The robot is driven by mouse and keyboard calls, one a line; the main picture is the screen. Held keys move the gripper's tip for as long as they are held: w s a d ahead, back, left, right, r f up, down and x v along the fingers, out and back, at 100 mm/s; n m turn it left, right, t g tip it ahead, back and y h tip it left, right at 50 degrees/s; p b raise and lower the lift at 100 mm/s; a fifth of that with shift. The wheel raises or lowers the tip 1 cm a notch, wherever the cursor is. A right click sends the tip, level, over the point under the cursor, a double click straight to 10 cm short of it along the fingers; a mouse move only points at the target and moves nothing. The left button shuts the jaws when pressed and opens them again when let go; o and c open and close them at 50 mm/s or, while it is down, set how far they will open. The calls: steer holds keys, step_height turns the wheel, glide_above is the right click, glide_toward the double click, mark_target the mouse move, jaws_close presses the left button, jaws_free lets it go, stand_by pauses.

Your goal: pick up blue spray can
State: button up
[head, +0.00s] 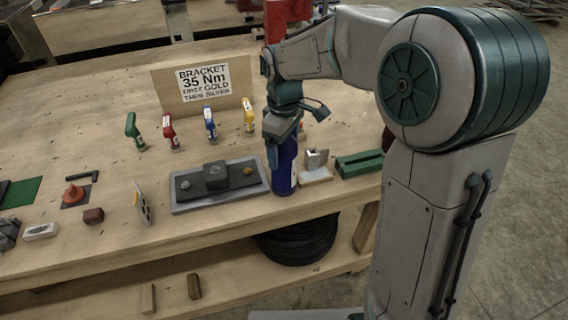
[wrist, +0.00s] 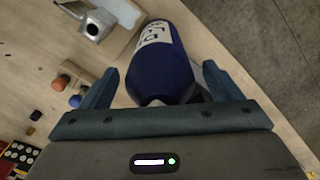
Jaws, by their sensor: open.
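The blue spray can (head: 285,168) stands upright near the front edge of the wooden workbench in the head view, with a pale label on its side. My gripper (head: 283,135) points down over its top and hides the upper part of the can. In the wrist view the blue can (wrist: 160,66) lies between the two fingers of my gripper (wrist: 155,85), its white label facing the camera. The fingers are apart, one on each side of the can. Gaps show beside the can, so I see no grip on it.
A grey bracket fixture (head: 217,185) sits left of the can. A small metal block on a pale base (head: 316,168) and a green block (head: 360,163) sit to its right. The bench edge is close.

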steer(key=c, duration=1.9)
